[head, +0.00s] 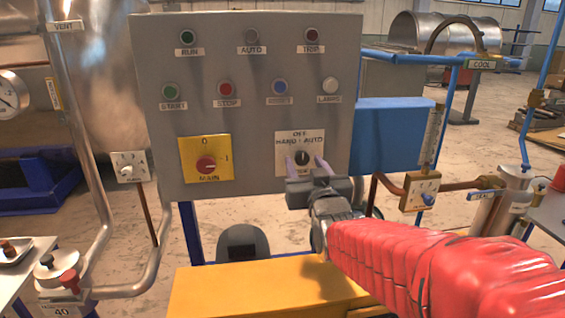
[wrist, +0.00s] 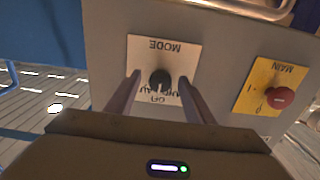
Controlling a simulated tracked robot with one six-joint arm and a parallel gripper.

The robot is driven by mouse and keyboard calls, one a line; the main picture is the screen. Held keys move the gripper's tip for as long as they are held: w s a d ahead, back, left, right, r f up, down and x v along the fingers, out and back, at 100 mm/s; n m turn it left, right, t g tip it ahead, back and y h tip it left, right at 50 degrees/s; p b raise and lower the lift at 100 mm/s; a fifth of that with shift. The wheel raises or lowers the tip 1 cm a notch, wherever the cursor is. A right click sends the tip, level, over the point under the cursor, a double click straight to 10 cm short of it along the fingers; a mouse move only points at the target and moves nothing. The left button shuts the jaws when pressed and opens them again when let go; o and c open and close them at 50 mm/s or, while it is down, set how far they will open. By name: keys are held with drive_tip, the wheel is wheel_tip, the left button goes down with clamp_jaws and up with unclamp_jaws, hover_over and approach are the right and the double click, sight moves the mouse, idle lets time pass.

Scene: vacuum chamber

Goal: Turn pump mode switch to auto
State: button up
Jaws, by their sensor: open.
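The pump mode switch is a small black knob (head: 302,158) on a white plate (head: 287,137) lettered OFF, HAND and AUTO, low on the right of the grey panel. In the wrist view the knob (wrist: 160,79) and plate appear upside down, with MODE lettered along the top. The knob's pale mark seems to point towards OFF, though it is small. My gripper (head: 305,161) is open in front of the plate. Its two fingers, also in the wrist view (wrist: 159,74), lie one on each side of the knob with gaps. I cannot tell whether the tips reach its depth.
The yellow plate with the red MAIN switch (head: 206,165) is left of the mode switch. Push buttons such as STOP (head: 225,89) and lamps fill the panel (head: 340,60) above. A pipe with a valve box (head: 419,190) stands close on the right.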

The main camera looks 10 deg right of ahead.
drive_tip(key=shift+c, duration=0.2)
drive_tip(key=c, duration=1)
drive_tip(key=shift+a+m, duration=0.1)
drive_tip(key=shift+m, duration=0.3)
drive_tip(key=m, duration=0.4)
drive_tip(key=shift+m, duration=2.1)
drive_tip(key=o, duration=1)
